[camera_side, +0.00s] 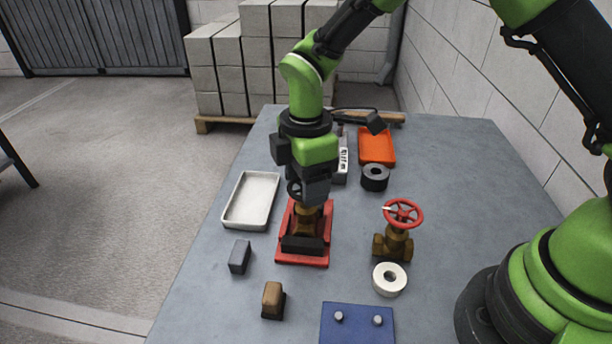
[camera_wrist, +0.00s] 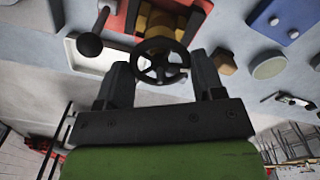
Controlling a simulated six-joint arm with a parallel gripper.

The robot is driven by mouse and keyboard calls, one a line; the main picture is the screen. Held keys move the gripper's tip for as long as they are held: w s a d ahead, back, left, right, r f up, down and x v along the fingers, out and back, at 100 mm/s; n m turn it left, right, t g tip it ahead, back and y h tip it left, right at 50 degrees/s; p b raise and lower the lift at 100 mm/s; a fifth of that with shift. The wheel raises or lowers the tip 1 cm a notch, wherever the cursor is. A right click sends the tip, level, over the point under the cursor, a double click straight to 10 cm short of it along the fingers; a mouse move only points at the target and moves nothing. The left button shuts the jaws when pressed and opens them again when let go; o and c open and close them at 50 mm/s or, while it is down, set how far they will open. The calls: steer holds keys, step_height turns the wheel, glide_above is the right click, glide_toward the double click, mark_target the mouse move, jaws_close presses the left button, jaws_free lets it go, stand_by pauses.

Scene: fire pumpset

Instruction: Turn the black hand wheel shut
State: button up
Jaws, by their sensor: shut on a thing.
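The black hand wheel (camera_wrist: 160,72) is a small spoked wheel on a brass valve (camera_side: 306,222). The valve stands on a red base (camera_side: 302,260) with a black block at its front. In the side view the wheel (camera_side: 294,189) is mostly hidden behind my gripper (camera_side: 308,192). My gripper points down over the valve. In the wrist view its two dark fingers stand on the left and right of the wheel rim, and my gripper (camera_wrist: 162,74) is shut on the wheel. The exact finger contact is hard to see.
A second brass valve with a red wheel (camera_side: 403,213) stands to the right, beside a white ring (camera_side: 389,280). A white tray (camera_side: 250,226) lies left. A grey block (camera_side: 240,257), brown block (camera_side: 273,299) and blue plate (camera_side: 357,330) lie in front. A black roll (camera_side: 375,178) and orange tray (camera_side: 377,147) lie behind.

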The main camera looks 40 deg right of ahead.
steer(key=m, duration=0.4)
steer(key=shift+m, duration=0.3)
steer(key=m, duration=2.9)
steer(key=shift+m, duration=2.3)
